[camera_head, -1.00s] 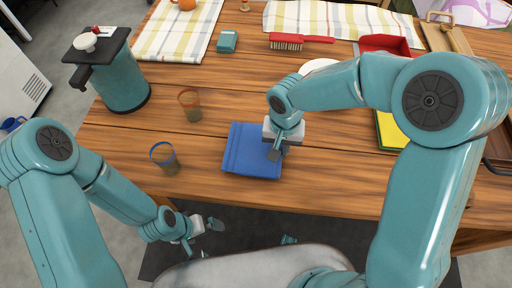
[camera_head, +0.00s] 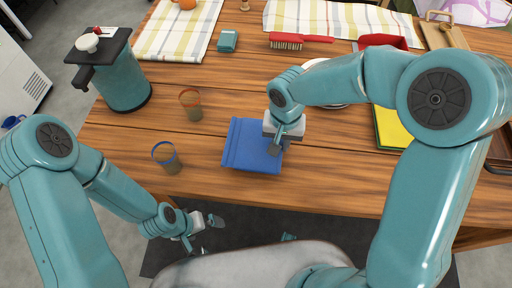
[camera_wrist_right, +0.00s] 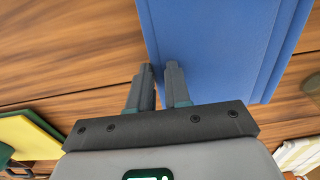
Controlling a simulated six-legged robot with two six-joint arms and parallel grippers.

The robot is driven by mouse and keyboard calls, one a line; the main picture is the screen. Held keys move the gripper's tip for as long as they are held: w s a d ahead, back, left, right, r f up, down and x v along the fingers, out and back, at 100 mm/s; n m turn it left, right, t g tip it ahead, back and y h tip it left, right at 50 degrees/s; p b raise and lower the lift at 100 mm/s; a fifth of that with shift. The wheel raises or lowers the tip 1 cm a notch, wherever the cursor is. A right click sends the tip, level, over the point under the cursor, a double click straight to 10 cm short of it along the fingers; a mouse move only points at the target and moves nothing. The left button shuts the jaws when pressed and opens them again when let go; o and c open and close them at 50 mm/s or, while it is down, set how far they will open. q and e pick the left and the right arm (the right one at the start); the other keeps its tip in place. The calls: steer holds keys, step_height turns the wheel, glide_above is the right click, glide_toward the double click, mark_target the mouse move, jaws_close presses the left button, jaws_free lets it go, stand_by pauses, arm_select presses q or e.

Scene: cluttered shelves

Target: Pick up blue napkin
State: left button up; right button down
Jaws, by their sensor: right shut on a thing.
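The blue napkin (camera_head: 250,148) lies folded and flat on the wooden table near its front edge. It also shows in the right wrist view (camera_wrist_right: 215,45). My right gripper (camera_head: 276,146) is at the napkin's right edge. In the right wrist view its fingers (camera_wrist_right: 160,75) are close together at that edge, shut on the napkin; the fingers hide the exact grip. My left gripper (camera_head: 203,232) hangs low in front of the table, empty, with its fingers apart.
Two cups, one blue-rimmed (camera_head: 168,158) and one brown-rimmed (camera_head: 191,104), stand left of the napkin. A teal jug (camera_head: 123,85) stands further left. A plate (camera_head: 318,68) is partly hidden behind my right arm. A yellow-green item (camera_head: 391,128) lies right.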

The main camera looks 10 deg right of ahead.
steer(key=shift+r+p, duration=0.9)
steer(key=shift+r, duration=0.8)
steer(key=shift+s+f, duration=0.1)
steer(key=shift+s, duration=0.05)
